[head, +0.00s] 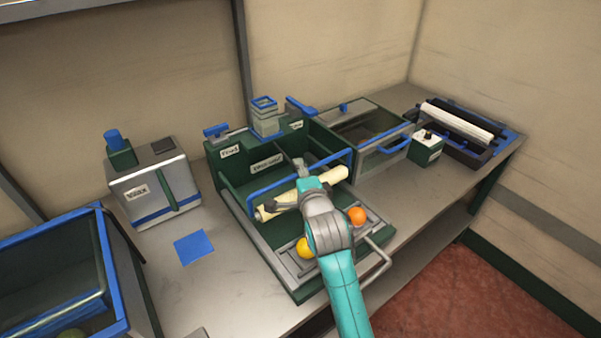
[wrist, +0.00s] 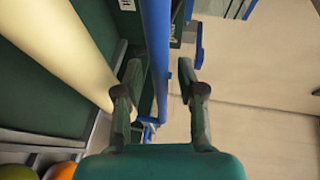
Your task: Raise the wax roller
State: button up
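The wax roller is a cream cylinder (head: 330,177) lying across the green machine, above its front tray. It also fills the left of the wrist view (wrist: 62,45). A blue bar (head: 274,181) runs along the roller and shows as a long blue strip in the wrist view (wrist: 156,45). My gripper (head: 299,168) is at the bar's middle and hides part of the roller in the head view. In the wrist view my gripper (wrist: 160,70) is open, its fingers on either side of the bar, with visible gaps.
An orange fruit (head: 357,215) and a yellow fruit (head: 304,248) lie in the front tray (head: 283,268). A grey box machine (head: 153,188) and a blue-rimmed bin (head: 101,222) stand left. A glass-lidded box (head: 381,155) and a white-roller unit (head: 462,123) stand right.

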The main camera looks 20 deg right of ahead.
grip_shut()
dwell(0.3)
